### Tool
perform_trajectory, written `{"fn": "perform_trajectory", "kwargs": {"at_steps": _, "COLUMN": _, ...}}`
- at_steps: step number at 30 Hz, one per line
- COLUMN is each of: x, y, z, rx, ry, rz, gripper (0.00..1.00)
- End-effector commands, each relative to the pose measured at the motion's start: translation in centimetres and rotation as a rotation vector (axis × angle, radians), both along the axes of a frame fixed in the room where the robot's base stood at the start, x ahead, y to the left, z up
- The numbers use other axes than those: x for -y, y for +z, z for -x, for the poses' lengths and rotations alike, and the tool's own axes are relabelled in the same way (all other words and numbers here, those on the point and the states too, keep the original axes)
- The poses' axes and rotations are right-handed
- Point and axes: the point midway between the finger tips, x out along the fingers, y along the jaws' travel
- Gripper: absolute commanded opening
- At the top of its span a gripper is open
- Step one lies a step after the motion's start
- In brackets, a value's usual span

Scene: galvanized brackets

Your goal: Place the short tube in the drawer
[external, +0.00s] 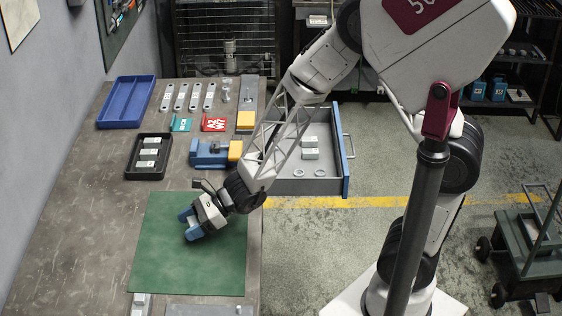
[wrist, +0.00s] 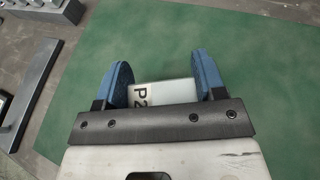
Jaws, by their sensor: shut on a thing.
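My gripper (external: 190,224) is low over the green mat (external: 205,275). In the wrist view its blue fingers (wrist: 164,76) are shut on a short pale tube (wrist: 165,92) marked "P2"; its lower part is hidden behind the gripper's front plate. The drawer (external: 318,187) stands open to the right of the bench, with a blue front. Inside are pale blocks (external: 310,147) and two rings (external: 299,173), with bare floor around them.
A blue vise (external: 209,153) sits on the bench between the mat and the far parts. A black tray (external: 148,171) with pale blocks and a blue tray (external: 127,102) are on the left. Flat brackets (external: 181,97) lie at the back. My forearm passes beside the drawer's left side.

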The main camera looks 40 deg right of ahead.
Motion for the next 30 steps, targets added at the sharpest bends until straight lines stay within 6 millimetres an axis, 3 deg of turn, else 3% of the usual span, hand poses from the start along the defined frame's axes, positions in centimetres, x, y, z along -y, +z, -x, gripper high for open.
{"fn": "perform_trajectory", "kwargs": {"at_steps": 18, "x": 5.4, "y": 1.0, "z": 8.4, "rx": 0.003, "ry": -0.001, "rz": -0.001, "gripper": 0.35}}
{"fn": "perform_trajectory", "kwargs": {"at_steps": 30, "x": 7.5, "y": 1.4, "z": 11.6, "rx": 0.002, "ry": -0.001, "rz": -0.001, "gripper": 0.35}}
